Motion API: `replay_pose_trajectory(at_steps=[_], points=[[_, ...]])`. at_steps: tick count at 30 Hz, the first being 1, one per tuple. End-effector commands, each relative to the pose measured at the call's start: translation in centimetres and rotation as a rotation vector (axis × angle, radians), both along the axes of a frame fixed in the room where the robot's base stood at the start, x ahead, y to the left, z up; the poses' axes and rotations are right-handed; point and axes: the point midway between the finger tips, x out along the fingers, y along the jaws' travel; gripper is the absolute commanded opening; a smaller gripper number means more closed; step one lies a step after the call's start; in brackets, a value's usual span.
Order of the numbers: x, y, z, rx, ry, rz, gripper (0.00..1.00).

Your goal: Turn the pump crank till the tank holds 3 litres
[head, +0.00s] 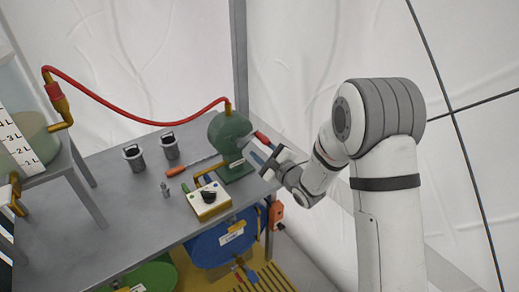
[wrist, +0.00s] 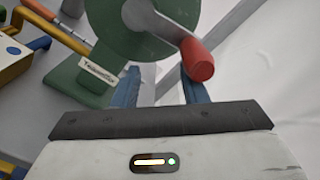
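The green pump (head: 230,138) stands on the grey table's right end. Its pale crank arm (wrist: 150,18) carries a red handle (wrist: 197,60), which also shows in the head view (head: 262,139). My gripper (wrist: 160,88) is open and empty, its two blue fingers apart and pointing at the pump. In the head view my gripper (head: 262,153) is just right of the pump, close to the handle. In the wrist view the handle's end is just beyond the right fingertip; I cannot tell whether they touch. The clear tank (head: 38,130) at the left holds greenish liquid; its exact level is unclear.
A red hose (head: 130,118) arches from the pump to the tank's fitting. A control box with a black knob (head: 209,198), a screwdriver (head: 176,171) and two grey cups (head: 133,157) are on the table (head: 120,220). A blue drum (head: 215,245) stands below.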

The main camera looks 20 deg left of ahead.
Motion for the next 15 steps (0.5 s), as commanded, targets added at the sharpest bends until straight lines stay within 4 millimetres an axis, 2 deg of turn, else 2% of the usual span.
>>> replay_pose_trajectory(at_steps=[9, 15], points=[[-0.1, -0.4, -0.1, -0.001, 0.001, -0.003, 0.43], [-1.8, -2.6, -0.1, -0.001, 0.002, -0.005, 0.43]])
